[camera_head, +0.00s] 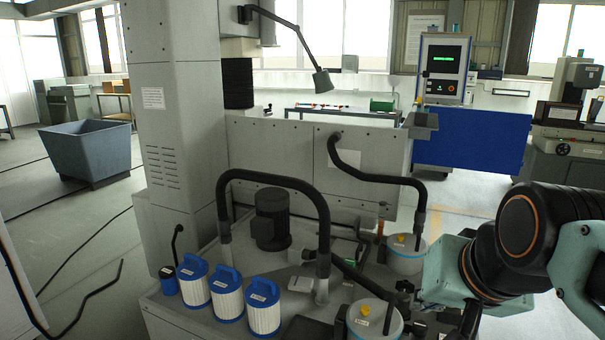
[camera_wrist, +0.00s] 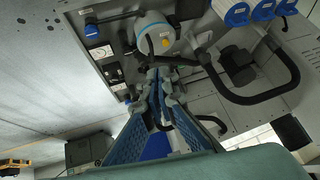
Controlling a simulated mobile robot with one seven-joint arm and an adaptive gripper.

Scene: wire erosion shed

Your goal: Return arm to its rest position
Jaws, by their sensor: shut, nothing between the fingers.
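My arm comes in from the right side of the head view, with dark joints ringed in orange and pale teal links. It reaches toward the right end of the machine's base. In the wrist view my gripper (camera_wrist: 160,78) points away from the camera, its fingers together and empty. Beyond the fingertips is a pale round canister (camera_wrist: 153,38) with a yellow cap. I cannot tell the exact gap between the fingertips and the canister. In the head view the fingers are hard to make out against dark parts near the canisters.
Yellow-capped canisters (camera_head: 374,322) (camera_head: 405,262) stand near my arm. Thick black hoses (camera_head: 275,181) arch over the base, beside a dark motor (camera_head: 270,222). White filters with blue handles (camera_head: 228,296) stand in front. A control screen (camera_head: 442,62) rises behind. A blue-grey bin (camera_head: 88,150) stands left on open floor.

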